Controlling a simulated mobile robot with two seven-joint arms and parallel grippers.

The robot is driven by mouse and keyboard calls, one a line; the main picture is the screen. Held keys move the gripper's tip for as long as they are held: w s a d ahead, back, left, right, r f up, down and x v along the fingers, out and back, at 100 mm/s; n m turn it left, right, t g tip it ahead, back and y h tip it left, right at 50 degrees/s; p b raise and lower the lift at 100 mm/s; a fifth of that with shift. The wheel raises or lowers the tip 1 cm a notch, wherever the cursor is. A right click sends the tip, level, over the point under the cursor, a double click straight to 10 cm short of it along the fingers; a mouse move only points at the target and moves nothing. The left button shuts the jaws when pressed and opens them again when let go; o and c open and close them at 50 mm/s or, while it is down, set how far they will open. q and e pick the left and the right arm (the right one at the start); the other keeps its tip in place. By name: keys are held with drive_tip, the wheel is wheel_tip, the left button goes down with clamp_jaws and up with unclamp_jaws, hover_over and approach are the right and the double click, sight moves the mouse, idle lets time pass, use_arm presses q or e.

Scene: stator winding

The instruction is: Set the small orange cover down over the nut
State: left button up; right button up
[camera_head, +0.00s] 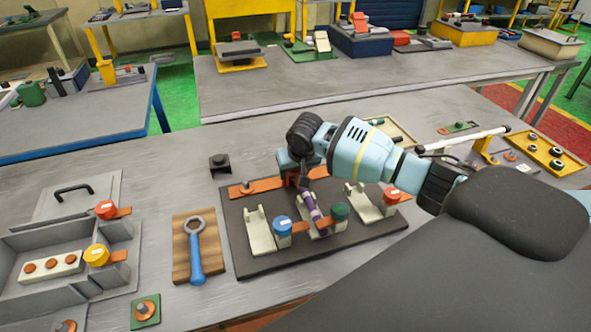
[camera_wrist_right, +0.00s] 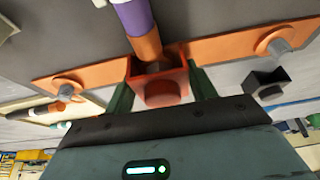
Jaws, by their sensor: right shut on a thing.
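My right gripper (camera_head: 296,176) reaches down over the far side of the dark board. In the right wrist view its two dark green fingers (camera_wrist_right: 163,90) are shut on the small orange cover (camera_wrist_right: 163,93). The cover is a red-orange box at the middle of the long orange strip (camera_wrist_right: 105,75). Whether the cover touches the strip is also unclear. My left gripper is not in view.
The dark board (camera_head: 245,262) carries pale cradles (camera_head: 258,230) and blue (camera_head: 282,225), green (camera_head: 340,211) and red (camera_head: 391,196) capped posts. A wrench (camera_head: 196,262) lies left on a brown mat. A small black block (camera_head: 219,164) stands behind. A grey tray (camera_head: 62,303) is far left.

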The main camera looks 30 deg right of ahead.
drive_tip(key=o, duration=1)
drive_tip(key=shift+f, duration=0.1)
drive_tip(key=shift+o, duration=0.2)
drive_tip(key=shift+r, duration=3.55)
